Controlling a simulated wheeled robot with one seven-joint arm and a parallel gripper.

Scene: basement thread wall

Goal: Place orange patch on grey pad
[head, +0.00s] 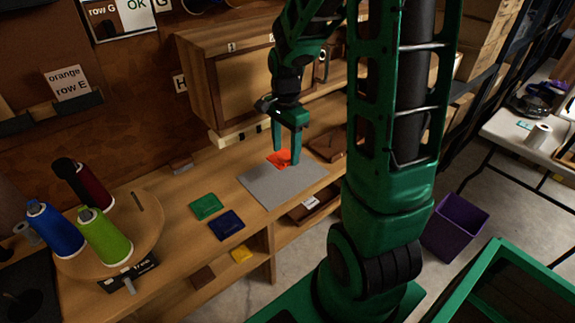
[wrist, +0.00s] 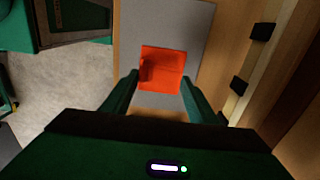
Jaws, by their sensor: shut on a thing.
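The orange patch (head: 279,158) is between the fingers of my green gripper (head: 287,159), which is shut on it. In the wrist view the orange patch (wrist: 162,69) shows square and flat between the two fingertips (wrist: 161,84), in front of the grey pad (wrist: 195,30). In the head view the grey pad (head: 283,186) lies flat on the wooden bench. The patch appears at or over the pad's far edge; I cannot tell whether it touches the pad. One finger hides part of the patch in the head view.
A green patch (head: 206,206) and a dark blue patch (head: 226,224) lie left of the pad. Blue (head: 55,229), green (head: 104,236) and dark red (head: 84,184) thread spools stand on a round wooden board. A wooden cabinet (head: 240,85) stands behind the gripper. Most of the pad is clear.

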